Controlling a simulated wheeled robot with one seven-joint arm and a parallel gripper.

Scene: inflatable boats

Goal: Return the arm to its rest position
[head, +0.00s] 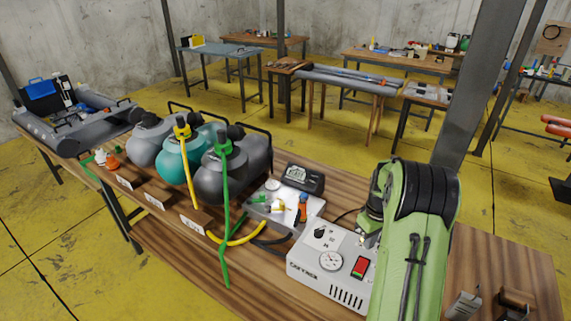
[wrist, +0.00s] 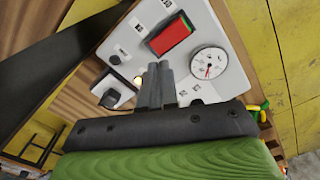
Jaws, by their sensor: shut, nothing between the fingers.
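My green arm (head: 405,240) stands at the right in the head view, bent over at a black ribbed joint. My gripper shows in the wrist view (wrist: 158,75), with its two grey fingers side by side, shut and empty. It points toward the white pump box (wrist: 212,30) with a round gauge and a red switch. The same box (head: 318,278) sits on the wooden bench just left of my arm in the head view. My arm hides the box's right side and most of my gripper in the head view. I cannot tell the exact gap between fingertips and box.
Grey and teal tanks (head: 180,155) stand on the bench to the left, with a yellow hose (head: 190,175) and a green hose (head: 227,200). A clear tray (head: 283,205) and a dark meter (head: 303,178) lie behind the box. A grey post (head: 478,90) rises behind my arm.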

